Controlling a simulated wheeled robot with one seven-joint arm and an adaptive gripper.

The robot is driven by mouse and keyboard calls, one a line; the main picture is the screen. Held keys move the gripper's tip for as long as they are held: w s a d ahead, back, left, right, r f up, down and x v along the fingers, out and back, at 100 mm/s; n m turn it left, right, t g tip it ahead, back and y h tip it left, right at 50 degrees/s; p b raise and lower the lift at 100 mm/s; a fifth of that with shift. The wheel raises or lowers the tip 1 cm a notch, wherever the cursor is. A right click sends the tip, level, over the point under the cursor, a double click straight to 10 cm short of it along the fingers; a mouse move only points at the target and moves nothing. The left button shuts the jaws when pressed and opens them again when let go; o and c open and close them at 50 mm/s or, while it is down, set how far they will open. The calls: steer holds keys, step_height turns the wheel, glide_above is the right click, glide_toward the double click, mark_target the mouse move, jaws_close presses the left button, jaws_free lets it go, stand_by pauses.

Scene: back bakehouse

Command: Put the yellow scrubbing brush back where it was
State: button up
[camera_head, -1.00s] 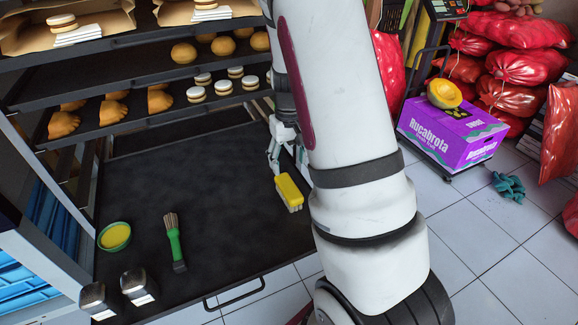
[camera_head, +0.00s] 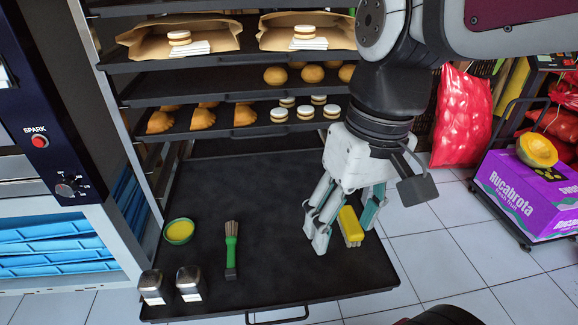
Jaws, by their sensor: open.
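The yellow scrubbing brush (camera_head: 351,224) lies on the black pull-out tray (camera_head: 270,270), near its right edge, with its pale bristles toward the front. My gripper (camera_head: 343,238) is open and points down over the right part of the tray. Its left finger stands to the left of the brush and its right finger to the right, so the brush shows between them. The fingers partly cover the brush. I cannot tell whether either finger touches it.
Loaded rack shelves (camera_head: 240,118) hang above the tray's back. A purple box (camera_head: 530,195) stands on a trolley at right.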

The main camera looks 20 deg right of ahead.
steer(key=s+a+h, duration=0.1)
steer(key=s, duration=0.7)
steer(key=shift+s, duration=0.15)
stand_by(0.3)
step_height(320, 180, up, 27)
steer(key=t+p, duration=0.3)
steer(key=p, duration=2.2)
steer(key=shift+d+t, duration=0.25)
steer(key=shift+t, duration=0.15)
steer(key=shift+a+f, duration=0.1)
